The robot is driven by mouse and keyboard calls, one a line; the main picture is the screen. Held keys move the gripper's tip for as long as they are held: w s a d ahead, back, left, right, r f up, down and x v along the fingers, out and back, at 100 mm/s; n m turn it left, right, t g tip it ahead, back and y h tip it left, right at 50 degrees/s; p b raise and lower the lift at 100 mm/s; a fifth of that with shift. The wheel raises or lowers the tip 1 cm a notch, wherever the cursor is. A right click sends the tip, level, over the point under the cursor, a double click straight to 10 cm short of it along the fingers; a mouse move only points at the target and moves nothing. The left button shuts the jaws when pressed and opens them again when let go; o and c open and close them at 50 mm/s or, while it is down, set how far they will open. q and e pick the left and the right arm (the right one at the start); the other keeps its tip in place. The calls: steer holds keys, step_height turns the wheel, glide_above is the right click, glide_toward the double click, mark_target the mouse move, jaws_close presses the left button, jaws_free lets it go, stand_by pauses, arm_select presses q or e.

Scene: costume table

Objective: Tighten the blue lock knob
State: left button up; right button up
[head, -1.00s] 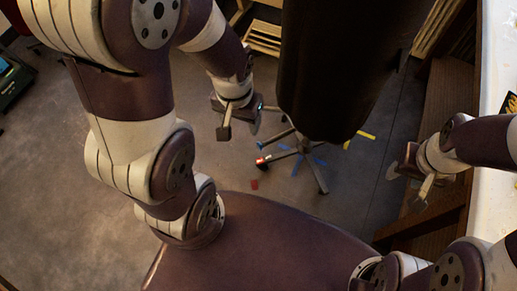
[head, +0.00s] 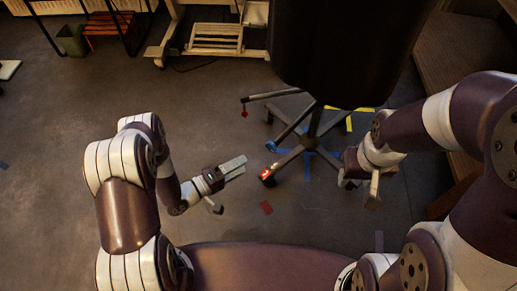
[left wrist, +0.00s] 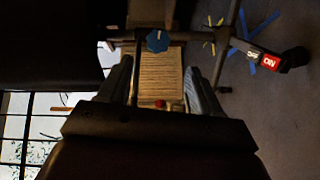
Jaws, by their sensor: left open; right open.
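The blue lock knob (left wrist: 157,40) shows in the left wrist view, on a dark bar beyond my left fingertips and roughly centred between them. My left gripper (head: 233,167) is open and empty, left of the wheeled stand (head: 312,130) under a large black form (head: 345,50); its fingers (left wrist: 160,85) are apart in the left wrist view. My right gripper (head: 358,182) is open and empty, right of the stand.
A bar with a red knob (head: 244,113) sticks out left from the stand. A red foot switch (head: 267,175) sits at a leg end and shows as a red ON label (left wrist: 269,61). A wooden bench (head: 465,70) stands at right.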

mark_target(270, 148)
arm_select(q)
steer(key=b+x, duration=0.4)
steer(key=x, duration=0.7)
steer(key=shift+w+d, duration=0.15)
steer(key=shift+w, duration=0.1)
steer(key=shift+w+d+r+b, duration=0.15)
steer(key=shift+w+d+b, duration=0.15)
steer(key=shift+w+d, duration=0.15)
steer(key=c, duration=0.9)
